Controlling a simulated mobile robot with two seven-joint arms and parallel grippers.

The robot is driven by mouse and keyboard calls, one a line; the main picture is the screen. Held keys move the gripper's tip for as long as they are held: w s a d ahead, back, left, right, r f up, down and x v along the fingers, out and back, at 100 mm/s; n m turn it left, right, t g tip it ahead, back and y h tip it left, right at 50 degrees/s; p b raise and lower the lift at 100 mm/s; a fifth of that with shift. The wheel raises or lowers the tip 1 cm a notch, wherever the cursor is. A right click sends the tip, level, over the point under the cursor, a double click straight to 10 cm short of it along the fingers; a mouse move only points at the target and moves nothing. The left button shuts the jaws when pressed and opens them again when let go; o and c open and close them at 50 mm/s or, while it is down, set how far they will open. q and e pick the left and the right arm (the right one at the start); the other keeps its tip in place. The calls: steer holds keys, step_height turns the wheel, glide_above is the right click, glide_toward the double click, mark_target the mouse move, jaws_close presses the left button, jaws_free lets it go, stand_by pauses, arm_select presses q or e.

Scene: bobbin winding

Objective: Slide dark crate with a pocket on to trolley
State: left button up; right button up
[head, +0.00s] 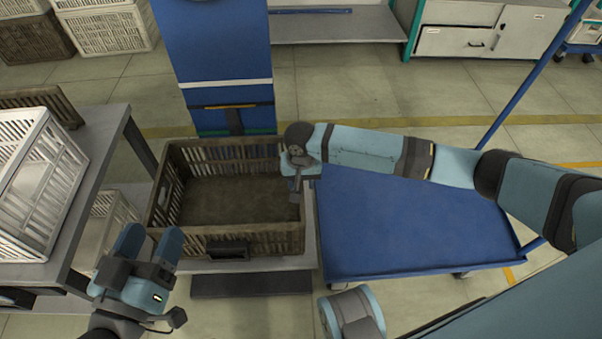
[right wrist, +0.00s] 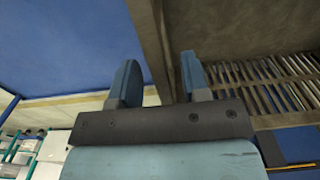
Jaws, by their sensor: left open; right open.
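The dark brown crate (head: 228,242) with slatted sides sits on a grey stand in the head view; it looks empty. A dark pocket (head: 228,250) is on its near wall. The blue trolley (head: 410,228) is just right of the crate. My right gripper (head: 295,190) is at the crate's right wall, its fingertips hard to make out there. In the right wrist view its two fingers (right wrist: 160,85) are apart, with the crate's wall (right wrist: 157,40) running up between them. My left gripper (head: 152,245) is open and empty, near the crate's front left corner, apart from it.
A grey table (head: 97,165) with a white crate (head: 40,185) stands at the left. A blue column (head: 215,60) rises behind the dark crate. The trolley's blue handle post (head: 520,85) is at the right. The trolley deck is clear under my right arm.

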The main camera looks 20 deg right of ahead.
steer(key=shift+f+b, duration=0.3)
steer(key=shift+f, duration=0.75)
jaws_close()
stand_by(0.7)
